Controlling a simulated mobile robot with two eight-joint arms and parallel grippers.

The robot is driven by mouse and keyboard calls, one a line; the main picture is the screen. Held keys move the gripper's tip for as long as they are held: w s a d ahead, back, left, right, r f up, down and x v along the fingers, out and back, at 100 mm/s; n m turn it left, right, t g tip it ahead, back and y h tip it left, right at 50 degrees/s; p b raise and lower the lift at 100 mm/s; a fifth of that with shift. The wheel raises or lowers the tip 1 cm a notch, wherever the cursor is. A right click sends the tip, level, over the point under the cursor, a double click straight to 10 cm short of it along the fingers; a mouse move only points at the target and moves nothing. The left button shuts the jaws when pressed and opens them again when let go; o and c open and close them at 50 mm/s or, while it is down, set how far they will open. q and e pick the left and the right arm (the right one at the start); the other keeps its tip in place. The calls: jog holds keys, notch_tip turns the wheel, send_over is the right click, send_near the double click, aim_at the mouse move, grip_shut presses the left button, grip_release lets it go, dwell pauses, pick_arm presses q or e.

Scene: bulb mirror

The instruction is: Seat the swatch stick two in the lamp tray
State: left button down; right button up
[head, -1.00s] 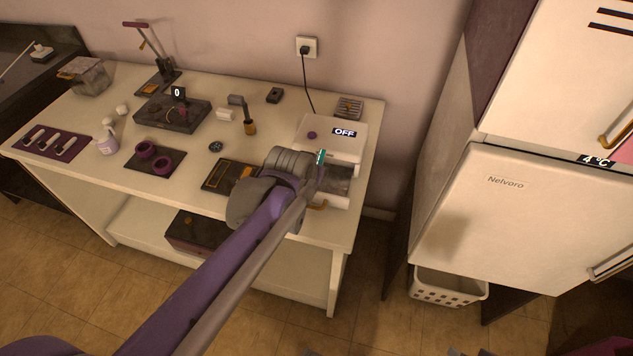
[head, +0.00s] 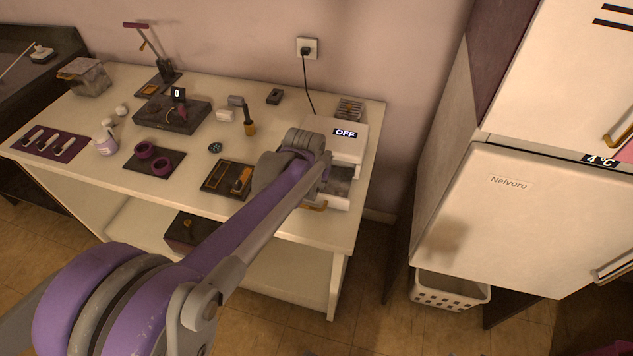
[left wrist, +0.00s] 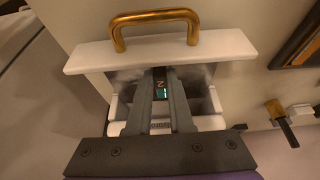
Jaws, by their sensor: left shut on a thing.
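Swatch stick two (left wrist: 161,88), dark with a "2" and a teal patch, is between the fingers of my left gripper (left wrist: 162,76), which is shut on it. The lamp tray (left wrist: 205,101) is a white drawer with a gold handle, pulled out of the white lamp box (head: 350,150) marked "OFF". In the left wrist view the stick is over the tray's inside, close behind its front panel. I cannot tell whether it touches the tray floor. In the head view my arm hides the stick and fingertips, and the tray (head: 338,201) shows only in part. My right gripper is not in view.
A dark tray (head: 213,188) lies just left of the lamp box, and a dark mat with purple rings (head: 134,163) is farther left. The fridge (head: 500,220) stands to the right.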

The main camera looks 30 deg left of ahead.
pick_arm(q)
jog(key=shift+f, duration=0.25)
jog(key=c, duration=0.8)
grip_release()
jog(key=shift+r, duration=0.1)
jog(key=shift+r, duration=0.1)
jog(key=shift+r, duration=0.3)
jog(key=p+v, duration=0.2)
jog(key=v, duration=0.9)
jog(key=s+d+f+m, duration=0.1)
jog(key=s+d+f, duration=0.2)
jog(key=s, duration=0.3)
jog(key=s+d+f+m, duration=0.1)
jog(key=s+d+f, duration=0.2)
jog(key=s, duration=0.3)
jog(key=s+d+f+h, duration=0.1)
jog(key=s+d+f, duration=0.2)
jog(key=s, duration=0.4)
jog(key=shift+d+f+m+t, duration=0.25)
jog(key=shift+f+m+t, duration=0.15)
jog(key=shift+f, duration=0.45)
jog(key=shift+r, duration=0.1)
